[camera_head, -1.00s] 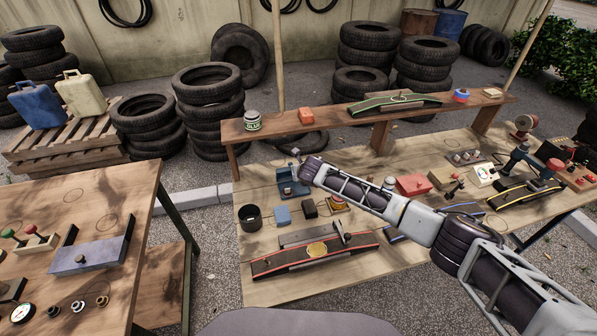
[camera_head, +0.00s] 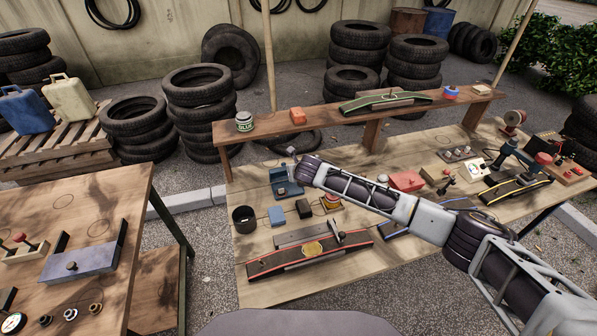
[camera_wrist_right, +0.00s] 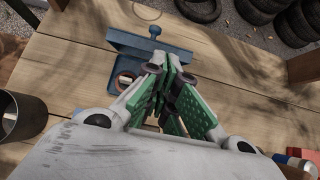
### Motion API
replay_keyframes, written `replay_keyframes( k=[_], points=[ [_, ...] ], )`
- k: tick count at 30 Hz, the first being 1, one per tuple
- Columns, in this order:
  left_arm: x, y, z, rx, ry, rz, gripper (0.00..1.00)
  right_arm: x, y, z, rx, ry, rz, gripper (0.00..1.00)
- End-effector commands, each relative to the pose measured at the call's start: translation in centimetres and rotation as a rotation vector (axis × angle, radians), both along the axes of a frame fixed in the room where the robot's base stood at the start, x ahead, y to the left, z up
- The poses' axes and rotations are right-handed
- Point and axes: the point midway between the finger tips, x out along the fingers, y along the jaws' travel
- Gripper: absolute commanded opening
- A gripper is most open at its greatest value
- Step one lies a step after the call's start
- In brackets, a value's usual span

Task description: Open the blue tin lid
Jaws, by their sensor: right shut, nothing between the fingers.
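The blue tin (camera_head: 284,189) stands on the wooden bench in the head view, partly hidden behind the end of my right arm. In the right wrist view its blue lid (camera_wrist_right: 136,46), with a small blue knob, looks raised at the far side. Below it the tin's inside shows, with a reddish ring-like thing (camera_wrist_right: 125,78) in it. My right gripper (camera_wrist_right: 167,80) is shut and empty, its green fingers together over the near right part of the tin. Whether they touch it I cannot tell. My left gripper is in neither view.
A dark open cup (camera_head: 244,218) stands left of the tin. A blue block (camera_head: 276,216) and a dark block (camera_head: 304,209) lie in front. A raised shelf (camera_head: 340,121) runs behind, carrying a glue can (camera_head: 244,122). Another table (camera_head: 100,225) stands at left.

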Motion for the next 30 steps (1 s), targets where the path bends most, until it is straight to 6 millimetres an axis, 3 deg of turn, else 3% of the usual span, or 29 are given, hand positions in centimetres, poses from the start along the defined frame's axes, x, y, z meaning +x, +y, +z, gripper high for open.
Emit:
replay_keyframes(
  k=[21, 30],
  points=[
    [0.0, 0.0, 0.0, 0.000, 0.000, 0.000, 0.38, -4.2, -1.4, 4.1, 0.000, -0.001, 0.001, 0.00],
    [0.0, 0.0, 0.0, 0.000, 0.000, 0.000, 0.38, -5.1, -1.7, 4.8, 0.000, 0.000, 0.000, 0.00]
  ],
)
